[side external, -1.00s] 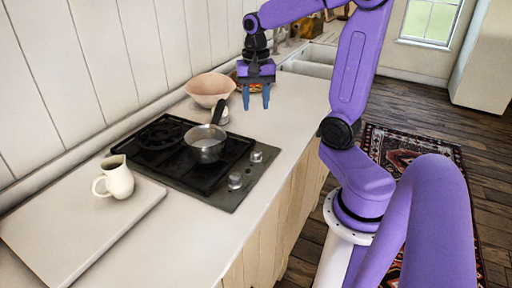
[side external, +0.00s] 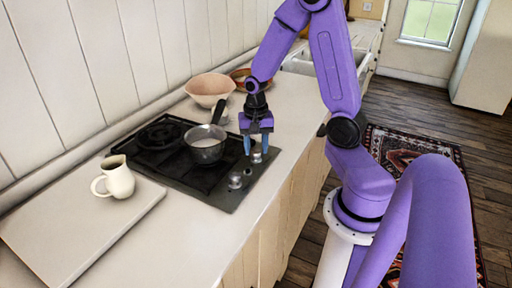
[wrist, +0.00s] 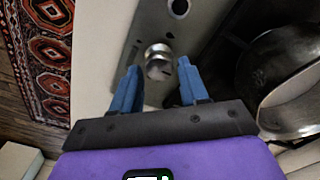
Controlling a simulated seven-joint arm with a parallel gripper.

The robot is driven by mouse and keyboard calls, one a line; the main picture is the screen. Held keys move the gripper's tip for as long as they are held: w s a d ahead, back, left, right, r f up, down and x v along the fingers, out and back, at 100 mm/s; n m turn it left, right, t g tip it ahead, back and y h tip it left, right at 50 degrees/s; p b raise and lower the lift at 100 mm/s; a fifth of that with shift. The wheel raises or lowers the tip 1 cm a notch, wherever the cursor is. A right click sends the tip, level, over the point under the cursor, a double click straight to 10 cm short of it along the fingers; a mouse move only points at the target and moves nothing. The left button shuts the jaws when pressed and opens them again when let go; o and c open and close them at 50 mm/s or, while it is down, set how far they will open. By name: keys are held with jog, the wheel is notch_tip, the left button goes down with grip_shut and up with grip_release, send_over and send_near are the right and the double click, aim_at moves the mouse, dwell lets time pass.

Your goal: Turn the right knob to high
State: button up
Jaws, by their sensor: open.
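The cooktop (side external: 196,183) has a steel control strip with two knobs on its right side. The far knob (side external: 257,157), the one nearer my gripper, is partly hidden by the fingers. The near knob (side external: 236,181) stands clear. My gripper (side external: 257,150) points down above the far knob, open and empty. In the wrist view a silvery knob (wrist: 158,62) lies between and just beyond the two blue fingertips (wrist: 159,72). I cannot tell whether a finger touches it.
A saucepan (side external: 206,148) sits on the cooktop beside my gripper, its handle pointing back. A pink bowl (side external: 209,88) stands behind. The counter's right edge is clear.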

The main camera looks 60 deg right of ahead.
jog(key=shift+f, duration=0.35)
jog(key=c, duration=0.8)
jog(key=shift+o, duration=0.2)
